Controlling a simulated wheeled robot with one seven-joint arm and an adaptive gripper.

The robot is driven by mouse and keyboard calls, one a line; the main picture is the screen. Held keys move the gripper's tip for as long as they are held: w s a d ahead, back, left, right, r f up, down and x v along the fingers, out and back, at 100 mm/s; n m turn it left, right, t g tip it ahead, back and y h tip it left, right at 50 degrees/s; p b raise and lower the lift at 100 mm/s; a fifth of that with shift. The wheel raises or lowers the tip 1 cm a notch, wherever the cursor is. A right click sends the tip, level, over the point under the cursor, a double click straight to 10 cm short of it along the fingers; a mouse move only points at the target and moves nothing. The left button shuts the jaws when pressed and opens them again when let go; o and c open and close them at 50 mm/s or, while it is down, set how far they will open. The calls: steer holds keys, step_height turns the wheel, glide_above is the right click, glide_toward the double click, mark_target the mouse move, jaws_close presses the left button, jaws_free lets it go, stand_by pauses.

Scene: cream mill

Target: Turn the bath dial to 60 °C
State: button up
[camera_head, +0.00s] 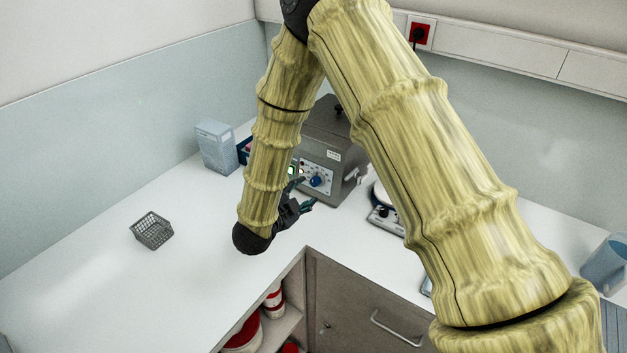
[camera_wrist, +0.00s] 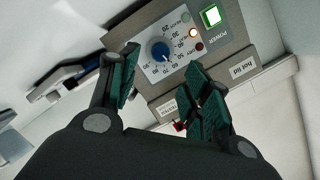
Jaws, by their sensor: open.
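The grey water bath (camera_head: 335,135) stands on the counter at the back, its front panel facing me. Its blue dial (camera_head: 316,181) sits on a white scale plate. In the wrist view, the panel appears upside down and the dial (camera_wrist: 160,51) shows a ring of numbers around it; I cannot tell its exact setting. My gripper (camera_head: 303,194) is in front of the panel, below and near the dial. In the wrist view, my gripper (camera_wrist: 163,73) is open and empty, its green-padded fingers on either side of the dial in the picture, apparently short of it.
A lit green power switch (camera_wrist: 211,15) and small lamps lie beside the dial. A pale blue box (camera_head: 217,147) stands left of the bath, a wire basket (camera_head: 152,230) farther left. A balance-like device (camera_head: 384,218) stands to the right. The left counter is mostly clear.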

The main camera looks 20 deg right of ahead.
mark_target(314, 183)
steer(key=p+x, duration=0.3)
steer(key=x, duration=0.5)
steer(key=shift+w, duration=0.1)
steer(key=c, duration=1)
steer(key=shift+f, duration=0.1)
steer(key=shift+c, duration=0.2)
